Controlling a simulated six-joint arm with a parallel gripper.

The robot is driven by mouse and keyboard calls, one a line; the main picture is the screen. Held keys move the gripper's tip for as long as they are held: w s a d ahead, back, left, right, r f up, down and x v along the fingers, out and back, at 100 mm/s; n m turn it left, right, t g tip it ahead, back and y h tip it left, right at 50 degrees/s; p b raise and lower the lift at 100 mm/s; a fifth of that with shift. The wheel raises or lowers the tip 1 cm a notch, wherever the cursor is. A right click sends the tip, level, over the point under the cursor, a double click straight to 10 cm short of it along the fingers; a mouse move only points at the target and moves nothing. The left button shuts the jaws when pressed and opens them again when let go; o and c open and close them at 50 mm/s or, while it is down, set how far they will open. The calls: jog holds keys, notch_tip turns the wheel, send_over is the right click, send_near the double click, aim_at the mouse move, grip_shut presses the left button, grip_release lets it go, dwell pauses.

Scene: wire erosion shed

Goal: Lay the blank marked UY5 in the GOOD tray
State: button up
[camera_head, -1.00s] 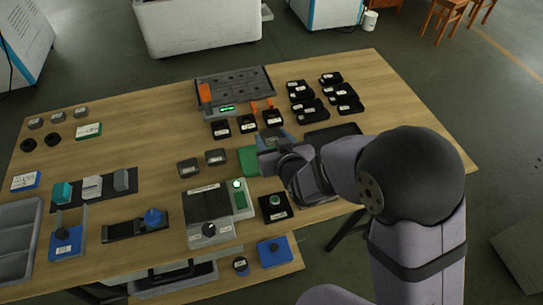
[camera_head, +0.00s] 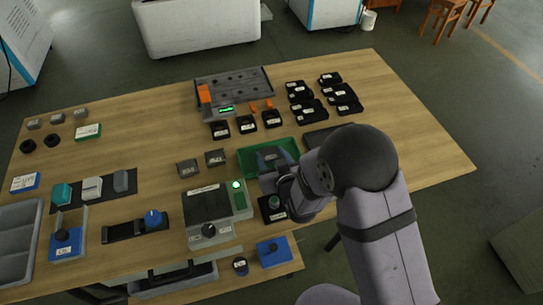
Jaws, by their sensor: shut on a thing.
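My gripper (camera_head: 272,172) is over the front part of a green tray (camera_head: 247,163) near the middle of the table. It is shut on a small grey blank (camera_head: 270,156) that shows at its fingertips, inside the tray's outline. I cannot read its mark, nor tell whether it touches the tray floor. No GOOD label is legible on the green tray. Two other grey blanks, one (camera_head: 187,167) and another (camera_head: 215,157), lie on the table left of the tray; their marks are too small to read.
A grey device with a green lamp (camera_head: 236,185) stands front left of the tray. A dark tray (camera_head: 318,138) is partly behind my arm. Several black labelled pieces (camera_head: 247,123) lie behind the green tray.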

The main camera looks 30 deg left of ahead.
jog(key=shift+f, duration=0.1)
dwell(0.3)
jog(key=o, duration=1.4)
jog(key=shift+f, duration=0.1)
jog(key=shift+r, duration=0.25)
jog(key=b+v, duration=0.1)
jog(key=v, duration=0.8)
jog(key=shift+s+d, duration=0.25)
jog(key=p, duration=0.2)
jog(key=shift+s+d+r+p, duration=0.25)
jog(key=shift+r+p, duration=0.05)
jog(key=shift+r, duration=0.05)
jog(key=p, duration=0.1)
jog(key=s+d+p, duration=0.1)
jog(key=shift+r+p, duration=0.2)
jog(key=shift+p, duration=0.2)
